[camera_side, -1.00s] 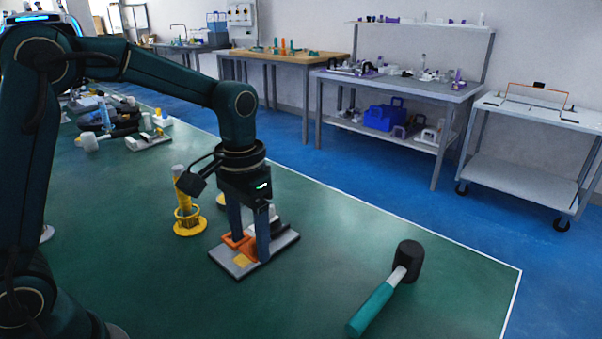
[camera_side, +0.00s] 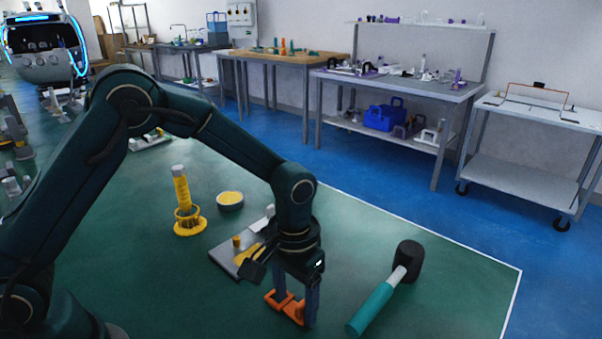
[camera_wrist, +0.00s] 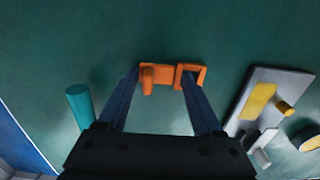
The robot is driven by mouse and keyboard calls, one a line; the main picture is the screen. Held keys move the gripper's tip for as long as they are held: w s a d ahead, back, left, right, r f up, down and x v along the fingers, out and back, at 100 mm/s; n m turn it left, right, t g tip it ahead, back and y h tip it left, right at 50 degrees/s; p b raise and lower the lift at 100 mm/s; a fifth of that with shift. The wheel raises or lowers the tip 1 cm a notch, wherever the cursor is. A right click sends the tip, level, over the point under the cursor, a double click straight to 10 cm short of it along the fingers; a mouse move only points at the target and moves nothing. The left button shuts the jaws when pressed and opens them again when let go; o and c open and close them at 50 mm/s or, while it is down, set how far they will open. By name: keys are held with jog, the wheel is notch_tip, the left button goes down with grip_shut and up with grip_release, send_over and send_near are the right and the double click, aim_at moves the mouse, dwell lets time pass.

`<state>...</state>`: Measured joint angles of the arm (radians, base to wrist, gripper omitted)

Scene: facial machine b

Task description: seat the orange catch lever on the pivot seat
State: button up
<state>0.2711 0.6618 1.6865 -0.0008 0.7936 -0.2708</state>
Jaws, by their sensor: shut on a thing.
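The orange catch lever (camera_side: 285,305) is between the fingers of my gripper (camera_side: 296,298), in front and to the right of the grey base plate (camera_side: 222,258). In the wrist view the lever (camera_wrist: 160,74) has a square loop at its right end and a short stub at its left. One finger of my gripper (camera_wrist: 163,76) is at the loop, the other at the left end. I cannot tell whether the lever touches the table. The plate (camera_wrist: 243,117) carries a flat yellow piece (camera_wrist: 259,100) and a short yellow peg (camera_wrist: 284,107), which looks like the pivot seat.
A mallet with a teal handle (camera_side: 370,308) lies right of my gripper. A yellow spring-like post (camera_side: 183,200) and a round dish with yellow contents (camera_side: 230,200) stand behind the plate. A grey-white block (camera_wrist: 262,143) sits on the plate.

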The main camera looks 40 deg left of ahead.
jog(key=shift+f, duration=0.2)
jog(key=o, duration=1.2)
notch_tip(320, 180, up, 5)
jog(key=s+a+r+t, duration=0.5)
jog(key=s+a+r, duration=0.3)
jog(key=s, duration=0.5)
notch_tip(320, 180, up, 2)
jog(key=shift+s+a+r+t, duration=0.15)
jog(key=shift+r+t, duration=0.05)
jog(key=shift+t, duration=0.1)
